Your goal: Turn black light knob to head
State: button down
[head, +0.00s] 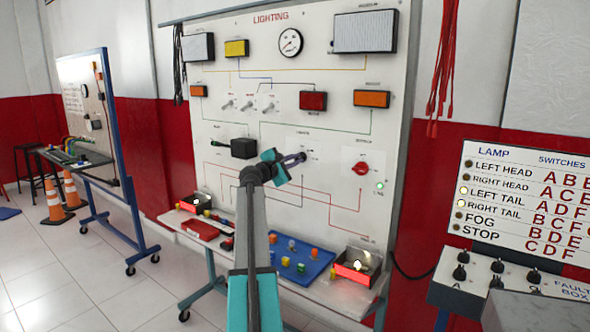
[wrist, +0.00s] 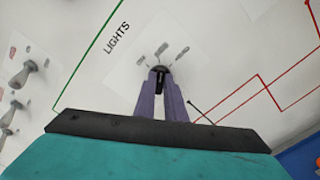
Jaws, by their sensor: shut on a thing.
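The black light knob (wrist: 160,78) shows in the wrist view between the fingertips of my gripper (wrist: 160,72), under the "LIGHTS" label on the white panel. Small grey position marks fan out above the knob; their lettering is too small to read. In the head view my gripper (head: 300,157) reaches the middle of the white lighting panel (head: 230,165), and its fingers hide the knob there. My gripper is shut on the knob, with one finger on each side of it.
A red knob (head: 361,168) sits to the right on the panel, with a lit green lamp below it. A black switch box (head: 243,148) is to the left. A blue tray (head: 300,262) with small coloured parts lies below. A lamp chart (head: 520,200) stands at right.

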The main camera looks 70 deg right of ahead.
jog(key=shift+f+m+b, duration=0.1)
jog(key=shift+m+b, duration=3.2)
jog(key=shift+m, duration=0.1)
jog(key=c, duration=1.8)
grip_release()
jog(key=shift+v, duration=6.9)
